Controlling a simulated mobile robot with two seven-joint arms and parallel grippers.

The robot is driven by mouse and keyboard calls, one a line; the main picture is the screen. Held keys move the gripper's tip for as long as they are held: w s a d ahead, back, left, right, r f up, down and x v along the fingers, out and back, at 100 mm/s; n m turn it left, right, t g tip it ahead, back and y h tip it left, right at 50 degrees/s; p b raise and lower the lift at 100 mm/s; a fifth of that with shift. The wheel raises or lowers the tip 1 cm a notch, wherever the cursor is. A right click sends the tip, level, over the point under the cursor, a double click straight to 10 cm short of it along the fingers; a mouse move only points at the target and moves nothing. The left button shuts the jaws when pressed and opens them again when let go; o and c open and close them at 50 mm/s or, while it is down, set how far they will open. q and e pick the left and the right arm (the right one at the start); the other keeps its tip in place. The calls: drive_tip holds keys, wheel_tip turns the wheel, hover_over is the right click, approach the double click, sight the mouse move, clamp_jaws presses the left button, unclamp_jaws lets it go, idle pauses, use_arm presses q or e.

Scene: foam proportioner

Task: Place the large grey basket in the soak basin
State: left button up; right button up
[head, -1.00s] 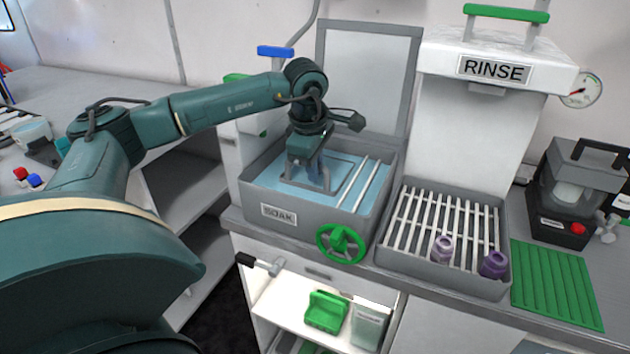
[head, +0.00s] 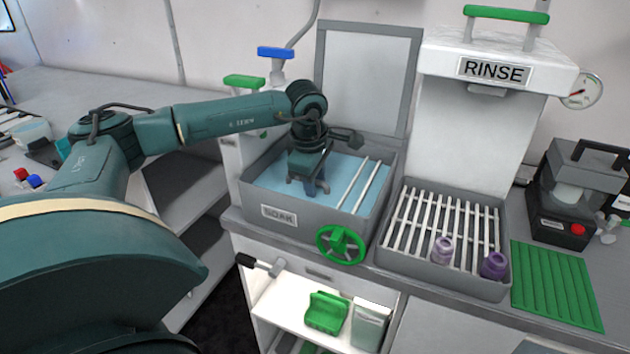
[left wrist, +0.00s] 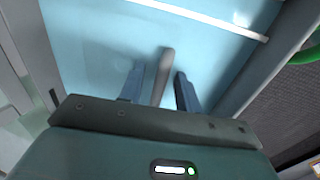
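The soak basin (head: 318,222) is a grey open box with blue liquid, marked SOAK, in the middle of the head view. My left gripper (head: 308,188) points down into it, left of two pale rods. In the left wrist view, my left gripper's fingers (left wrist: 160,88) stand apart on either side of a grey bar, probably the basket's handle (left wrist: 166,62). A gap shows beside the bar, so the fingers do not look closed on it. The rest of the large grey basket does not show and may be under the liquid. My right gripper is not in view.
A raised lid (head: 368,80) stands behind the basin, and a green handwheel (head: 341,244) is on its front. To the right, a rinse rack (head: 415,225) holds two purple pieces. Blue (head: 275,53) and green (head: 244,81) valve handles stand at the back left.

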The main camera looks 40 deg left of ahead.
use_arm(q)
drive_tip(key=v, duration=1.2)
